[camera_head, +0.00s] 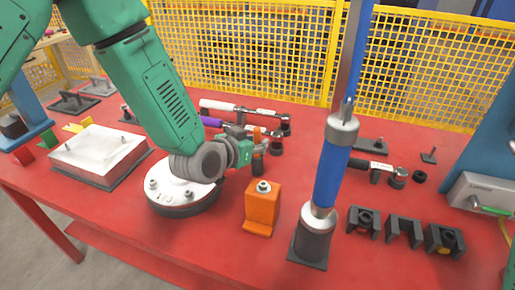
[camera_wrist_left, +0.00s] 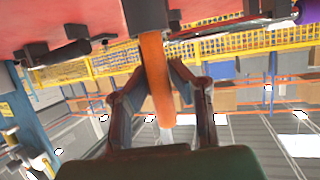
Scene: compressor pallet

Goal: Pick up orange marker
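The orange marker (camera_head: 257,135) stands roughly upright over the red table, with a dark lower part below it. My left gripper (camera_head: 250,148) reaches it from the left at the end of the green arm. In the left wrist view the marker (camera_wrist_left: 157,75) runs between the two fingers. The left gripper's fingertips (camera_wrist_left: 158,68) lean in from both sides and appear to touch the marker. Its dark end meets the red surface side of the picture, and I cannot tell whether it still rests there. My right gripper is not in view.
An orange block (camera_head: 262,207) stands just in front of the marker. A round white flange (camera_head: 180,190) lies under my left arm. A tall blue and grey cylinder (camera_head: 328,178) stands to the right. Tools (camera_head: 245,110) lie behind. Black brackets (camera_head: 403,232) sit front right.

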